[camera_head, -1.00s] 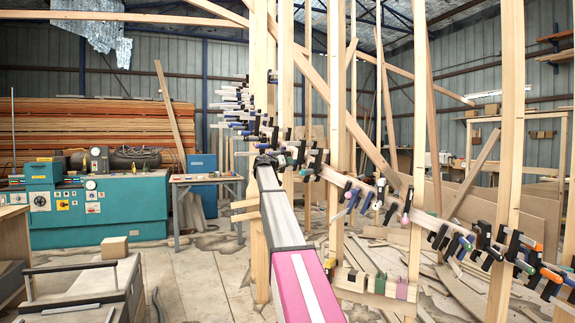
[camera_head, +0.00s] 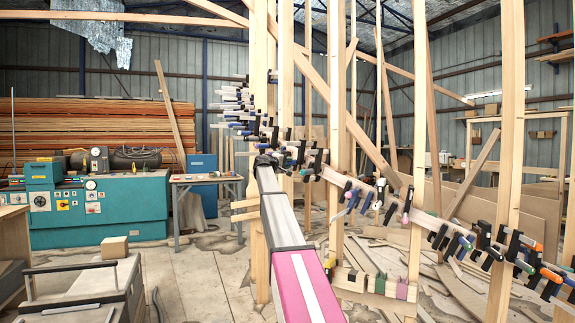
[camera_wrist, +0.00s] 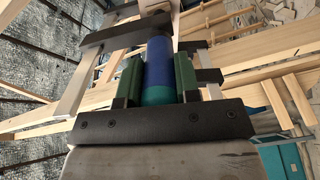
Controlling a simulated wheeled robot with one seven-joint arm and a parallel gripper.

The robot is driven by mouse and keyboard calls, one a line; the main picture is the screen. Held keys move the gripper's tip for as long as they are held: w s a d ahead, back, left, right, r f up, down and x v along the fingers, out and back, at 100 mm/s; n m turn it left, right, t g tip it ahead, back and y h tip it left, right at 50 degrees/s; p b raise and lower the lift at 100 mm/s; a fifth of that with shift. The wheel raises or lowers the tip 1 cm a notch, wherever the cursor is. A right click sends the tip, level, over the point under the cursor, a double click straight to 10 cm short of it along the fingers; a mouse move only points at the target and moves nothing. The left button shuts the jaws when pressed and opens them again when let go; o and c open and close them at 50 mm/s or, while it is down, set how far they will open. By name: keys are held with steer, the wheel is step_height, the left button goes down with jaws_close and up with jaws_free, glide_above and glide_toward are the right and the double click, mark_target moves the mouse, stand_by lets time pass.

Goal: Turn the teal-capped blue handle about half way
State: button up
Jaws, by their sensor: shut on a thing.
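The blue handle (camera_wrist: 160,63) with its teal cap (camera_wrist: 160,95) shows in the middle of the wrist view, the cap end toward my gripper's palm. My gripper (camera_wrist: 158,75) has its two green-padded fingers on either side of the handle, shut on it. A dark clamp bar lies across the top beyond the handle. In the head view my gripper (camera_head: 272,160) is small and dark at the end of my arm, among the clamps on the curved stringer. The handle cannot be clearly made out there.
Several clamps with coloured handles line the curved stringer (camera_head: 425,222) to the right and up to the left. Upright wooden posts (camera_head: 340,120) stand close to my arm. A small table (camera_head: 207,179) and a teal machine (camera_head: 125,208) stand at the left.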

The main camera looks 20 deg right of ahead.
steer(key=shift+n, duration=1.2)
steer(key=o, duration=0.9)
steer(key=v, duration=1.1)
steer(key=v, duration=0.3)
